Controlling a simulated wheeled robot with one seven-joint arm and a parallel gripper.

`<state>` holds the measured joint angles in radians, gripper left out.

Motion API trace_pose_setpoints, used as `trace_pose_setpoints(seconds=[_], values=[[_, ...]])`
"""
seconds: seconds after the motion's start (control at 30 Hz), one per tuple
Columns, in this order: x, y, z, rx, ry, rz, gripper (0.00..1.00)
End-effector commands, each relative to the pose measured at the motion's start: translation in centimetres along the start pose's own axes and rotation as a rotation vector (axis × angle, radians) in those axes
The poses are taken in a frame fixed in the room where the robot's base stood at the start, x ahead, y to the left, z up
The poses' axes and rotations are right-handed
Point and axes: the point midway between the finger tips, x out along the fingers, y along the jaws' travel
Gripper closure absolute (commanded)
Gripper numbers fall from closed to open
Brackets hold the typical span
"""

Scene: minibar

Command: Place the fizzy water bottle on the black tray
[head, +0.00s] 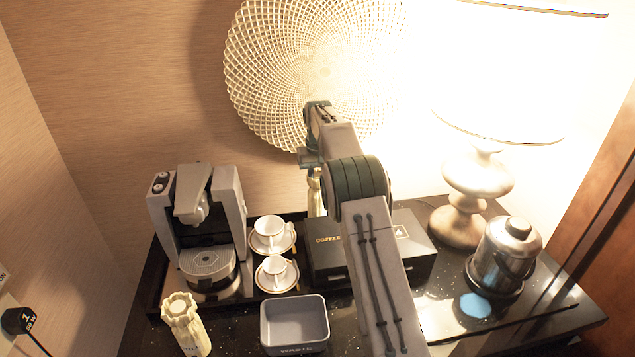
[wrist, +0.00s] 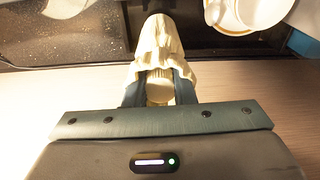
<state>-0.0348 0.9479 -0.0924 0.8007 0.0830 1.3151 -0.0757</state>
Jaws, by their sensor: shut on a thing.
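My gripper (head: 313,160) is raised at the back, in front of the woven wall disc. In the wrist view, my gripper (wrist: 158,95) is shut on a cream bottle (wrist: 158,45) with a ruffled upper part. In the head view, part of this bottle (head: 315,190) shows below the gripper, hanging near the back of the black box. My arm hides some of the area around it. The black tray (head: 157,290) lies at the left of the counter under the coffee machine and cups. A similar cream bottle (head: 185,325) stands at the front left.
The coffee machine (head: 205,225), two cups on saucers (head: 272,234) and a black box (head: 325,260) stand close together. A grey bin (head: 294,322) is in front. A lamp (head: 470,190) and a steel ice bucket (head: 505,250) stand right. The wall is close behind.

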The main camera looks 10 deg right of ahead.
Motion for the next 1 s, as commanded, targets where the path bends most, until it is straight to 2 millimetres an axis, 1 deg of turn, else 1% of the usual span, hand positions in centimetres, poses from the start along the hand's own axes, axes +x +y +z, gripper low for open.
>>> trace_pose_setpoints(seconds=[0.13, 0.37, 0.5, 0.53, 0.57, 0.6, 0.87, 1.0], values=[[1.1, 0.0, 0.1, 0.000, 0.002, 0.000, 1.00], [1.2, 0.0, 0.1, 0.000, 0.002, 0.000, 1.00], [1.6, 0.0, 0.1, 0.000, 0.002, 0.000, 1.00], [1.6, 0.0, 0.1, 0.000, 0.000, 0.000, 0.69], [1.6, 0.0, 0.1, 0.000, 0.000, 0.000, 0.60], [1.6, 0.0, 0.1, 0.000, 0.000, 0.000, 0.55], [1.6, 0.0, 0.1, 0.000, 0.000, 0.000, 0.55], [1.0, 0.0, 0.1, 0.000, 0.003, 0.000, 0.55]])
